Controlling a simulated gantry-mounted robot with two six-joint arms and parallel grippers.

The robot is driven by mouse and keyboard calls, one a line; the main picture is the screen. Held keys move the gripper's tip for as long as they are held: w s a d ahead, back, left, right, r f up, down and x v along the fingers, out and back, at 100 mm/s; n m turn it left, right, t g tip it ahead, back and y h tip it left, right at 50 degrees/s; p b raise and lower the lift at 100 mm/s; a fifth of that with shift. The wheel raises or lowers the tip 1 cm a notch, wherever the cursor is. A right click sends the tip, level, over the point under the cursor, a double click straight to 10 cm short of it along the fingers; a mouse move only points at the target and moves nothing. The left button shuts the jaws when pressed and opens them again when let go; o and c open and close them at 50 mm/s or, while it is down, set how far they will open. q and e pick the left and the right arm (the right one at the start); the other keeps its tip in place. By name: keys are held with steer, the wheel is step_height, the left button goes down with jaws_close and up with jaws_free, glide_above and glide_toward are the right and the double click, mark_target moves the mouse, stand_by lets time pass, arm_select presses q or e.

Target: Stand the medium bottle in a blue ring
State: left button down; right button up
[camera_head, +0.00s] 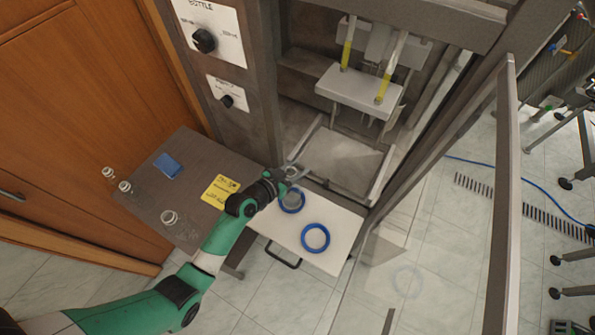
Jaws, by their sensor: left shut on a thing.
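My left gripper (293,173) reaches in over the back of the pull-out white tray (276,231). It is shut on a clear thing, likely the medium bottle, mostly hidden by the fingers and hard to make out. It is at the far side of one blue ring (299,207); I cannot tell whether the bottle's base is inside that ring or above it. A second blue ring (316,238) lies empty on the tray, nearer the front. My right gripper is not in view.
The machine's press plate (357,92) hangs behind the tray. A clear door (505,200) stands open at right.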

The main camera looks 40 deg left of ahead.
arm_select(q)
steer(key=shift+f, duration=0.4)
steer(key=shift+f, duration=0.2)
steer(key=shift+c, duration=2.2)
jaws_free()
steer(key=shift+r, duration=0.1)
